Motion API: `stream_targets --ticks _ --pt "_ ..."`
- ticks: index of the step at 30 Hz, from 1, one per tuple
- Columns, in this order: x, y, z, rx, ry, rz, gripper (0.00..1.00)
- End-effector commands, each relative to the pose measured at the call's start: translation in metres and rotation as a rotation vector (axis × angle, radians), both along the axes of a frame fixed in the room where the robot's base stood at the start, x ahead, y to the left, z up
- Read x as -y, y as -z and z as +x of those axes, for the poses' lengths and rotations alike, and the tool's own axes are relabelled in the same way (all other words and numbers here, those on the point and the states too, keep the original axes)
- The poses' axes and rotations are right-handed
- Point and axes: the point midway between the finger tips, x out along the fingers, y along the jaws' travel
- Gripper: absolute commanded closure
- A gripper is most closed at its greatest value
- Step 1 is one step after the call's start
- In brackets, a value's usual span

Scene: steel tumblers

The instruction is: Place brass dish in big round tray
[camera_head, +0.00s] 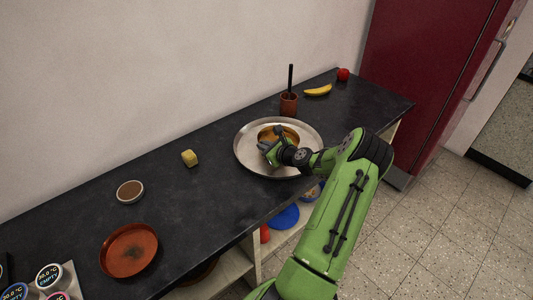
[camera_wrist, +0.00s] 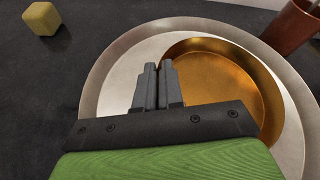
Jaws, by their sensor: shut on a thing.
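The brass dish (camera_head: 290,132) is a shallow golden bowl. In the head view it is over the big round tray (camera_head: 244,158), partly hidden by my gripper (camera_head: 268,146). In the wrist view the brass dish (camera_wrist: 228,78) is within the outline of the silver tray (camera_wrist: 113,75), right of its middle. My gripper (camera_wrist: 158,88) is shut on the near left rim of the brass dish. I cannot tell whether the dish rests on the tray or hangs just above it.
A terracotta cup (camera_head: 288,105) with a dark stick stands behind the tray. A banana (camera_head: 318,90) and a red apple (camera_head: 343,74) lie further right. A yellow block (camera_head: 189,158), a small brown bowl (camera_head: 130,191) and an orange-red plate (camera_head: 128,251) are to the left. Dark counter between them is clear.

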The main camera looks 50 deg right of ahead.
Motion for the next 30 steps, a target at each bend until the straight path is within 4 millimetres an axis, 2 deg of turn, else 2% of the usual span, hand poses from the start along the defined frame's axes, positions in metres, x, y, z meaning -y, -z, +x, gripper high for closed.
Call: stream_targets --ticks 1,3,11,12,16,17,25,28,30 --pt "0.0 0.014 0.0 0.0 0.0 0.003 1.0" --pt "0.0 0.024 0.0 0.0 -0.001 0.004 1.0" --pt "0.0 0.023 0.0 0.0 -0.002 0.001 1.0" --pt "-0.001 0.024 0.0 -0.001 -0.002 0.001 0.88" --pt "0.0 0.023 0.0 -0.001 -0.002 0.001 0.69" --pt "0.0 0.023 0.0 -0.001 -0.002 0.001 0.67" --pt "0.0 0.021 -0.001 -0.001 -0.002 0.001 0.67" --pt "-0.002 0.016 -0.013 -0.001 0.001 0.002 0.67" --pt "-0.006 0.009 -0.029 -0.002 0.004 0.002 0.67"
